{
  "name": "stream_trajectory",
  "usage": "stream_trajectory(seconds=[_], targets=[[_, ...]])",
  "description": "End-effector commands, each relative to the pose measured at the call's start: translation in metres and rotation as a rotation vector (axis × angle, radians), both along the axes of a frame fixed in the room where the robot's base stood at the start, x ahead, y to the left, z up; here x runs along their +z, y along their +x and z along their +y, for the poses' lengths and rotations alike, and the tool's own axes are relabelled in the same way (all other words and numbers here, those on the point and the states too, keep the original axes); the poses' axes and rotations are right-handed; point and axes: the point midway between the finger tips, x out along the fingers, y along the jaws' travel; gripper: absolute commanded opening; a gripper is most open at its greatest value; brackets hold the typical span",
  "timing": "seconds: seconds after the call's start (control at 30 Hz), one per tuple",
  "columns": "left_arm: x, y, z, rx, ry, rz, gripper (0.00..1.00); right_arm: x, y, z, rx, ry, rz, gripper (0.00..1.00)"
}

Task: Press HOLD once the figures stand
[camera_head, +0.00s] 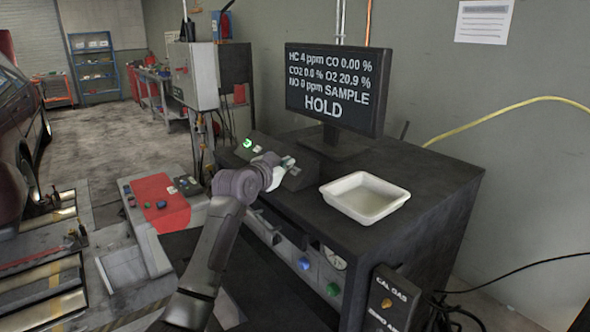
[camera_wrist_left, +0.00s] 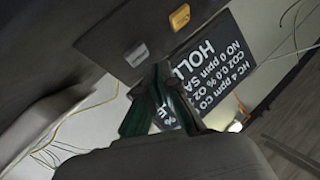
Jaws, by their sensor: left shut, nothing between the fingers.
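The black monitor (camera_head: 337,88) on the bench shows gas figures, the word SAMPLE, and HOLD in large letters below. It also shows rotated in the left wrist view (camera_wrist_left: 215,75). My left gripper (camera_head: 284,164) is shut and empty, over the sloped button panel (camera_head: 301,178) in front of the monitor. In the left wrist view the closed fingertips (camera_wrist_left: 161,72) are close to a grey button (camera_wrist_left: 137,54); I cannot tell if they touch it. A yellow button (camera_wrist_left: 180,18) sits farther along the panel. Button labels are not readable. My right gripper is not in view.
A white tray (camera_head: 338,201) stands on the dark bench (camera_head: 432,196), right of my left gripper. A CAL GAS box (camera_head: 392,298) is at the front right. A red-topped console (camera_head: 158,203) stands left of my arm.

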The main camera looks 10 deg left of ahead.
Motion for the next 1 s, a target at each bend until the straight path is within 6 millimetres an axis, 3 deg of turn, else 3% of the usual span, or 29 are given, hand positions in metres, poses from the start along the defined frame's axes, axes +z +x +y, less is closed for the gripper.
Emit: stream_trajectory(seconds=[0.03,0.4,1.0], targets=[[0.010,-0.003,0.003,0.001,0.002,-0.002,0.00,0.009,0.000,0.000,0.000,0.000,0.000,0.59],[0.033,-0.020,0.016,0.001,0.002,-0.001,0.00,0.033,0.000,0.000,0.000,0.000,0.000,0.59],[0.034,-0.022,0.017,0.000,0.001,-0.002,0.00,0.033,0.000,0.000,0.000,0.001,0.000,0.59]])
